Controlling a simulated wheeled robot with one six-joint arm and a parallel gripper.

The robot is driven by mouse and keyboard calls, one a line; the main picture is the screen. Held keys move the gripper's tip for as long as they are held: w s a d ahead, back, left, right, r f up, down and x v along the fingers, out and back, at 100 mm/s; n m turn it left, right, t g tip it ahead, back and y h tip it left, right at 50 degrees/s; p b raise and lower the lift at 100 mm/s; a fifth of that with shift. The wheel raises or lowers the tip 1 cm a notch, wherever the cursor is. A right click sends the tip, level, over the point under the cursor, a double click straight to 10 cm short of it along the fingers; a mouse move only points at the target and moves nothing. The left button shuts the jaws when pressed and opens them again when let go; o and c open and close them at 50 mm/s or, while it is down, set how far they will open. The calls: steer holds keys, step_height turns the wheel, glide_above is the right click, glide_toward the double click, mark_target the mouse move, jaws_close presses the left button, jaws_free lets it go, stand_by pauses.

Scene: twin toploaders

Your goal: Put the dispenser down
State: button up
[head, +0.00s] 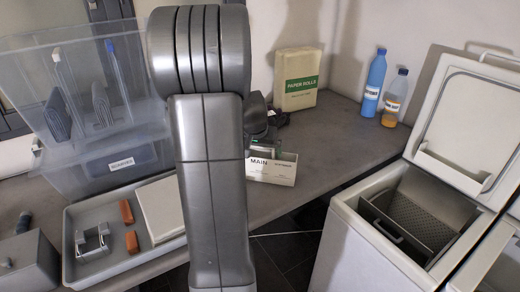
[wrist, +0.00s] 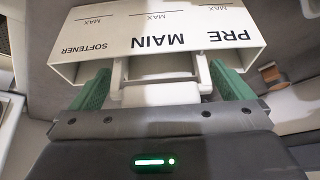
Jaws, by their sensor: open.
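The dispenser (head: 272,170) is a white drawer-like tray marked PRE, MAIN and SOFTENER. In the head view it is at the grey counter, near its front edge, just right of my arm. In the wrist view the dispenser (wrist: 158,40) fills the upper middle, with its white handle (wrist: 160,92) towards me. My gripper (wrist: 160,84) is open, its green fingers on either side of the handle. In the head view my gripper (head: 264,140) is partly hidden behind my arm. I cannot tell for certain whether the dispenser's underside fully touches the counter.
The counter (head: 335,135) is bare to the right of the dispenser. An open toploader (head: 350,245) is at right. Clear bins (head: 120,165) and a grey tray (head: 72,240) are at left.

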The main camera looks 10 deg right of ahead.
steer(key=v, duration=1.2)
steer(key=shift+b, duration=0.35)
